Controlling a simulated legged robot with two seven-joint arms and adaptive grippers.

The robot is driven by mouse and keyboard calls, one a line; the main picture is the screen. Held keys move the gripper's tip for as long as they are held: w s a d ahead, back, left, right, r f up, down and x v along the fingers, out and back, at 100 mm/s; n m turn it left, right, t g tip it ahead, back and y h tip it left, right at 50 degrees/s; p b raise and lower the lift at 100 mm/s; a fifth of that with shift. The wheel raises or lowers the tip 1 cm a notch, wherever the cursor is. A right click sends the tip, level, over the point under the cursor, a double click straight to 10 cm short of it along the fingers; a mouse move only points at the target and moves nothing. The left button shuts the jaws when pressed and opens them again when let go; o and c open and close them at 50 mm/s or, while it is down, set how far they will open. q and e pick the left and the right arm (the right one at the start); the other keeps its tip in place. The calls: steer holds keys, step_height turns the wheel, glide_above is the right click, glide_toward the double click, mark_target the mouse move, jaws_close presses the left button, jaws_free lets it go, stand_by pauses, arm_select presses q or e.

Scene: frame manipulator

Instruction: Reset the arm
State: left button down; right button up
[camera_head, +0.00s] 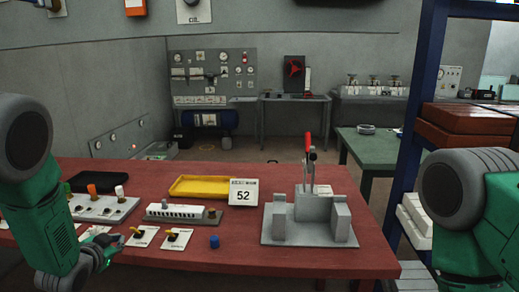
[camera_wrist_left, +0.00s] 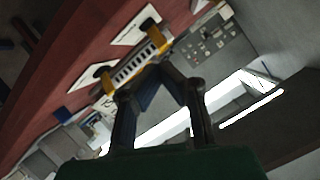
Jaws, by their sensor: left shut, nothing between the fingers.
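My left gripper (camera_head: 104,240) is low at the left, by the front edge of the red table (camera_head: 300,258). It is apart from the larger things on the table. In the left wrist view its two dark fingers (camera_wrist_left: 164,66) converge at the tips, with nothing held between them. My left arm comes in at the left edge. My right arm shows at the right edge, but its gripper is outside the view.
The table bears a switch box (camera_head: 100,208), a yellow tray (camera_head: 199,187), a "52" sign (camera_head: 243,193), a blue knob (camera_head: 214,242) and a grey fixture (camera_head: 308,232) with a red-handled lever (camera_head: 308,145). A blue-framed shelf (camera_head: 405,150) stands at right.

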arm_select(q)
steer(key=s+d+f+n+g+b, duration=0.3)
steer(key=s+f+g, duration=0.4)
steer(key=s+f, duration=1.2)
steer(key=s+d+f+n+g, duration=0.1)
steer(key=s+d+g, duration=0.2)
steer(key=s, duration=0.9)
steer(key=s+d+f+n+g, duration=0.1)
steer(key=s+d+f+g, duration=0.1)
steer(key=s, duration=1)
steer(key=shift+s+d+g+h+b, duration=0.25)
steer(key=shift+d+g+h+b, duration=0.2)
steer(key=shift+d, duration=0.2)
arm_select(e)
steer(key=shift+a+f, duration=0.25)
steer(key=shift+f, duration=0.4)
steer(key=shift+a+f, duration=0.3)
steer(key=shift+f, duration=0.3)
steer(key=shift+a+f, duration=0.25)
steer(key=shift+f, duration=0.4)
